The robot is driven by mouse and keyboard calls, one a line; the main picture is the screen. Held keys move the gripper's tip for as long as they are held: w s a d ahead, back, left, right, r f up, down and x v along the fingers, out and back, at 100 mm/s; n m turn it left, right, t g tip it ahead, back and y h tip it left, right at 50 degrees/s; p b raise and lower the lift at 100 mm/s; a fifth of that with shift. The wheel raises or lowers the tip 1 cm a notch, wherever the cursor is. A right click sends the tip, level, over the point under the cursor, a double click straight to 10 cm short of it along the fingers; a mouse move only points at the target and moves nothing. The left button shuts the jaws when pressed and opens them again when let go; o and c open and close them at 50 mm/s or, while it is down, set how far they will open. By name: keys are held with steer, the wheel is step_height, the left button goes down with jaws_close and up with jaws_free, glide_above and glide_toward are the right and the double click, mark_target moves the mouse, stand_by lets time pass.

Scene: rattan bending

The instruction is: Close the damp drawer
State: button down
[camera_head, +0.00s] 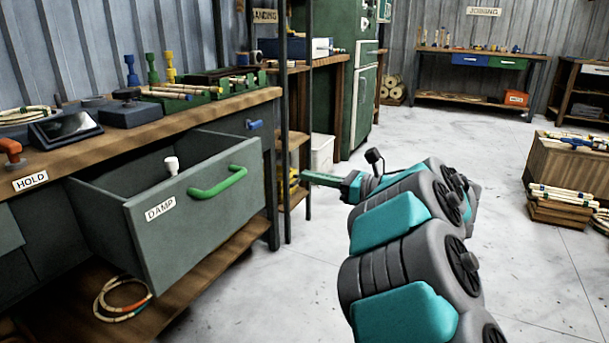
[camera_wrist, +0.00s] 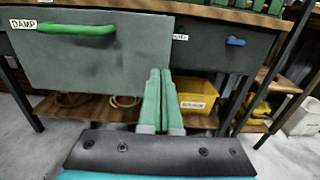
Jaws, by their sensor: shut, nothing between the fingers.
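The damp drawer (camera_head: 210,214) is grey-green, with a white DAMP label and a green handle (camera_head: 218,182). It stands pulled out from the bench in the head view, and a small white object (camera_head: 171,165) shows inside it. In the wrist view the drawer front (camera_wrist: 100,62) and its green handle (camera_wrist: 77,30) fill the upper left. My gripper (camera_head: 306,178) is to the right of the drawer, clear of the handle. In the wrist view its two fingers (camera_wrist: 158,75) are shut together, empty, and overlap the lower right part of the drawer front in the picture.
The wooden bench top (camera_head: 250,98) above holds a tablet, trays and coloured pegs. A closed drawer with a blue handle (camera_wrist: 235,42) is to the right. A yellow bin (camera_wrist: 198,97) and rattan rings (camera_head: 122,298) lie on the lower shelf. The concrete floor is clear around my arm.

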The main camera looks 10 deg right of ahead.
mark_target(258, 165)
steer(key=x, duration=1.2)
steer(key=shift+w+f, duration=0.1)
steer(key=shift+w, duration=0.05)
